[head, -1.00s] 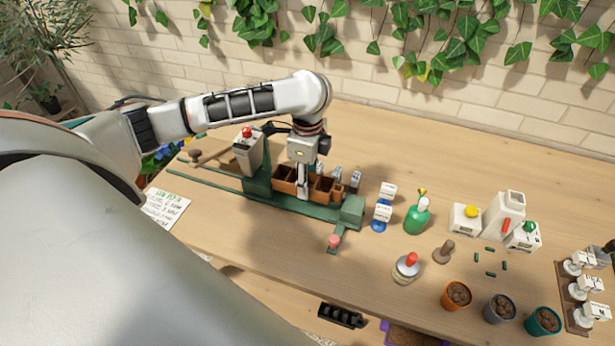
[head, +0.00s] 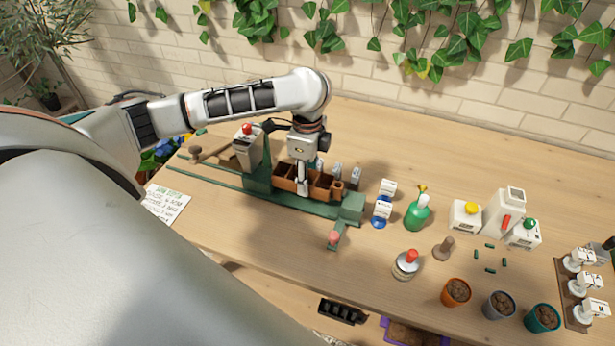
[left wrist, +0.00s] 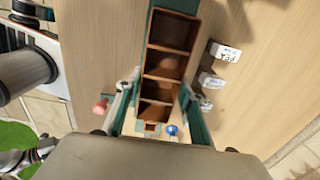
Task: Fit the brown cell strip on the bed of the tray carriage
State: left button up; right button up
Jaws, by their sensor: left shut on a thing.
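The brown cell strip (head: 325,190) is a row of open square cells. It lies lengthwise along the green tray carriage (head: 351,207), between the green upright and the end block. My left gripper (head: 303,193) comes down from above and is shut on the strip. In the left wrist view the gripper (left wrist: 157,100) has one finger along each long side of the strip (left wrist: 170,65). The gripper hides part of the strip, and I cannot tell whether its underside touches the bed.
A white hopper with a red knob (head: 247,148) stands on the green upright. Small white labelled markers (head: 355,175) stand behind the strip. A pink knob (head: 333,237) sits in front. A green bottle (head: 417,213) and plant pots (head: 456,293) stand to the right.

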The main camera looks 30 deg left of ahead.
pick_arm(q)
jog(key=shift+f, duration=0.25)
dwell(0.4)
jog(key=shift+f, duration=0.35)
jog(key=shift+f, duration=0.65)
jog(key=shift+f, duration=0.35)
jog(key=shift+f, duration=0.4)
dwell(0.9)
jog(key=o, duration=1)
jog(key=o, duration=0.4)
